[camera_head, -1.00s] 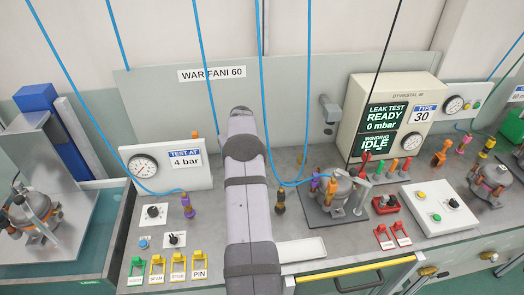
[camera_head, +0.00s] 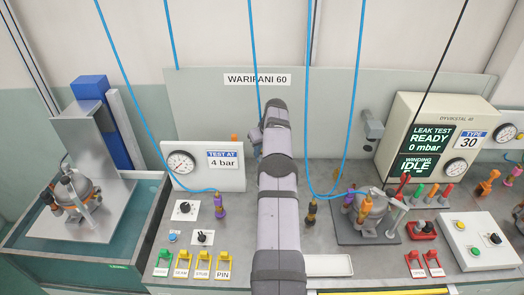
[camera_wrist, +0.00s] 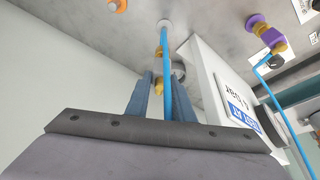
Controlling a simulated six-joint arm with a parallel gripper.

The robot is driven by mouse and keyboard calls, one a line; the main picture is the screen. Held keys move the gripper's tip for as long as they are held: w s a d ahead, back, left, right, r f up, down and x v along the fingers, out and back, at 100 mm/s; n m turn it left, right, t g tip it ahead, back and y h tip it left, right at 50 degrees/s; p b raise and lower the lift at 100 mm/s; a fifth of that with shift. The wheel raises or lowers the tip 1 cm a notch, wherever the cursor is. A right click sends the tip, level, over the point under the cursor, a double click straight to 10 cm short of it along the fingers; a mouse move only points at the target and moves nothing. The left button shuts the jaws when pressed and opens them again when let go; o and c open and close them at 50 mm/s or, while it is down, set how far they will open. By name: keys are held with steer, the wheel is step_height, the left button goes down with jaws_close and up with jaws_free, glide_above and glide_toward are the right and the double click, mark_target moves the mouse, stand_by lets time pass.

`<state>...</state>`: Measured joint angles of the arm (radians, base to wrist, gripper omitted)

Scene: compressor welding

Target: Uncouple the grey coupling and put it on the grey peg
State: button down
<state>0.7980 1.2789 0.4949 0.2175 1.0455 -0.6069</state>
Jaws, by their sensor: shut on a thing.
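My gripper (camera_wrist: 165,92) is shut, its two blue-grey fingers pointing up in the wrist view. Between and just past them are small gold parts (camera_wrist: 158,54) with a blue hose beside them, which I take for the held coupling. Its grey marking is not clear, and the fingers hide part of it. A pale grey round piece (camera_wrist: 165,24) lies past the hose on the bench; I cannot tell whether it is the grey peg. In the head view my arm hides most of the gripper, right of the "TEST AT 4 bar" box (camera_head: 225,178).
The gauge box (camera_wrist: 235,90) is close on the right in the wrist view. A purple coupling (camera_head: 219,207) stands before it. A compressor (camera_head: 370,208) is at right, another (camera_head: 75,195) over the tank at left. Coloured pegs stand near the leak tester (camera_head: 436,140). Blue hoses hang overhead.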

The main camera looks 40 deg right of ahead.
steer(key=shift+f, duration=0.15)
stand_by(0.5)
steer(key=shift+f+b, duration=2)
steer(key=shift+f, duration=0.9)
steer(key=shift+f, duration=0.3)
steer(key=shift+f+b, duration=0.35)
steer(key=shift+b, duration=0.1)
steer(key=shift+f+b, duration=0.45)
steer(key=shift+f, duration=0.1)
steer(key=c, duration=1.5)
jaws_free()
steer(key=shift+o, duration=0.2)
steer(key=shift+r, duration=0.15)
steer(key=b+v, duration=0.3)
steer(key=v, duration=0.4)
